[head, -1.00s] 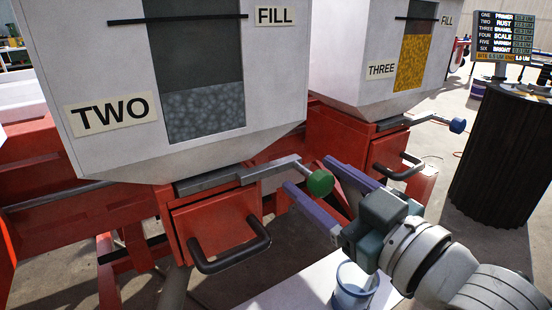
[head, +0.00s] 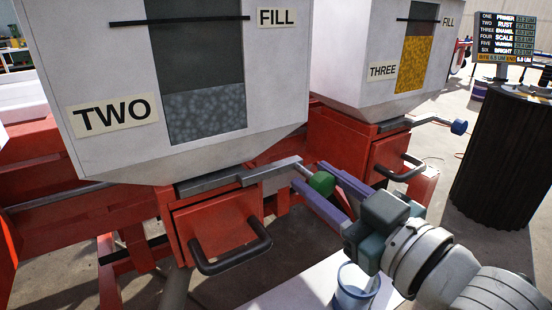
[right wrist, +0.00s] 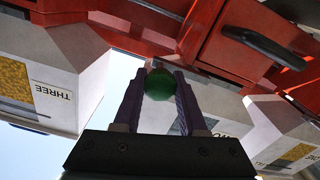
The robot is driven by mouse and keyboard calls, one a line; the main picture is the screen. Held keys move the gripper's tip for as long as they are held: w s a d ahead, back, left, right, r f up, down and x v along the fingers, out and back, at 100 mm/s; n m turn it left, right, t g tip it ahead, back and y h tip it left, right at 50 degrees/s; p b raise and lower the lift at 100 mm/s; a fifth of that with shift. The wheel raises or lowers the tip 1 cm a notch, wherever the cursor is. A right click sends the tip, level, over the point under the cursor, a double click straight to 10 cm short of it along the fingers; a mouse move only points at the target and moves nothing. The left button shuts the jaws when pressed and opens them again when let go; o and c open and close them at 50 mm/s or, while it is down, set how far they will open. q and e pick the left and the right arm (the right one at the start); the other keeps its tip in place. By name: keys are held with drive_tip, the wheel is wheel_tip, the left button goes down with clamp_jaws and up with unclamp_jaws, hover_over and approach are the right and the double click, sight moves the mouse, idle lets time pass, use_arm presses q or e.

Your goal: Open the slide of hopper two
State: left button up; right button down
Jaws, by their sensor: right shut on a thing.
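Hopper two (head: 110,65) is a white bin with a TWO label and a window part-filled with grey material. Its grey metal slide (head: 240,178) runs under the bin and ends at the right in a green knob (head: 321,183). My right gripper (head: 326,188) is shut on the green knob, with a purple finger on each side of it. The right wrist view also shows the green knob (right wrist: 160,84) between the two fingers. My left gripper is not in view.
A red drawer front with a black handle (head: 232,258) sits below the slide. Hopper three (head: 350,45), with a blue knob (head: 459,127), stands to the right. A blue-rimmed bucket (head: 356,290) is below my right wrist. A black ribbed drum (head: 505,160) stands at far right.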

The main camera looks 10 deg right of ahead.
idle(0.6)
drive_tip(key=p+v, duration=0.3)
drive_tip(key=v, duration=0.2)
drive_tip(key=shift+s+r, duration=0.1)
drive_tip(key=shift+s, duration=0.05)
drive_tip(key=c, duration=0.9)
unclamp_jaws()
drive_tip(key=o, duration=0.3)
drive_tip(key=shift+s+d, duration=0.1)
drive_tip(key=shift+s, duration=0.05)
drive_tip(key=shift+o, duration=0.7)
